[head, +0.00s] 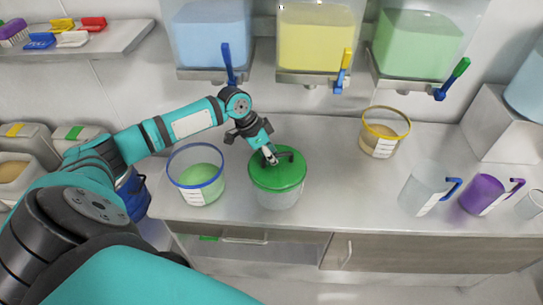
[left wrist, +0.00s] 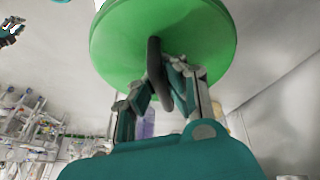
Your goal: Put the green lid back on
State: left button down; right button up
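The green lid (head: 278,172) is a round disc with a dark bar handle (left wrist: 156,70) on top. In the head view it sits over the mouth of a pale tub (head: 278,200); I cannot tell whether it is fully seated. My left gripper (head: 271,157) comes in from the upper left and its fingers are closed on the handle. In the left wrist view the lid (left wrist: 165,35) fills the top, with the fingers on both sides of the handle. The tub's rim is hidden by the lid.
A blue-rimmed open tub (head: 197,182) of green powder stands close on the left. A yellow-rimmed open tub (head: 383,133) stands at the back right. A clear jug (head: 423,190) and a purple jug (head: 482,194) stand far right. The counter (head: 345,185) between is clear. Dispensers (head: 316,42) hang above.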

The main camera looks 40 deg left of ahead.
pick_arm(q)
jog(key=shift+f, duration=0.15)
jog(key=c, duration=1.4)
grip_release()
jog(key=v, duration=1.2)
